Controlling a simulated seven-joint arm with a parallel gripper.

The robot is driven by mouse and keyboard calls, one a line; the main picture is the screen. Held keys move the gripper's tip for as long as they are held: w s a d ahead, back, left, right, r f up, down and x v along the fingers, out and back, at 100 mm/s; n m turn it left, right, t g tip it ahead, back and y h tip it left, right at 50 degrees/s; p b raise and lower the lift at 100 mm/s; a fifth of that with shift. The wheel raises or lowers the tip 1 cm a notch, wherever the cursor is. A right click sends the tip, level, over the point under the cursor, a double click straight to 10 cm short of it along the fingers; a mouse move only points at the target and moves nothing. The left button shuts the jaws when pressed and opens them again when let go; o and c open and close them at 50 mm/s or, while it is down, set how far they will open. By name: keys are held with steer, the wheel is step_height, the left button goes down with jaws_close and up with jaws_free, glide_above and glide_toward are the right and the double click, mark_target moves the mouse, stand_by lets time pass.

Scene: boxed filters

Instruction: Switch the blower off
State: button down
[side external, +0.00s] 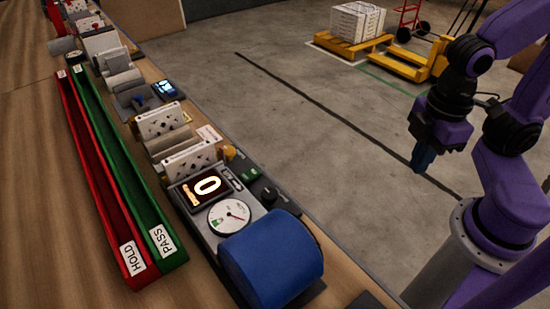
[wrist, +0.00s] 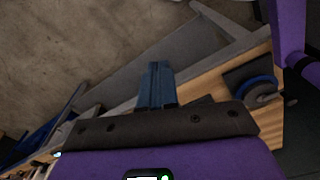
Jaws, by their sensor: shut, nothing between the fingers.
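A blue drum-shaped unit (side external: 272,258), which looks like the blower, sits at the near end of the bench in the side view. A black knob-like part (side external: 268,194) and a small green-faced part (side external: 249,174) stand by the bench's right edge. I cannot tell which control is the blower's switch. My gripper (side external: 423,160) is right of the bench, over the floor, apart from everything. Its blue fingers are together and empty in the wrist view (wrist: 157,86).
A red HOLD tray (side external: 97,185) and a green PASS tray (side external: 122,185) run along the bench. White boxed filters (side external: 188,160) and several devices stand beside them. A yellow pallet (side external: 350,48) with white boxes is on the floor behind. The floor around my gripper is clear.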

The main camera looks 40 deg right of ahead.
steer(key=w+a+r+n, duration=0.3)
steer(key=w+a+n, duration=0.8)
steer(key=w, duration=0.3)
steer(key=n, duration=1.2)
glide_above(254, 172)
steer(key=shift+f, duration=0.15)
step_height(254, 172, down, 14)
steer(key=shift+f, duration=0.1)
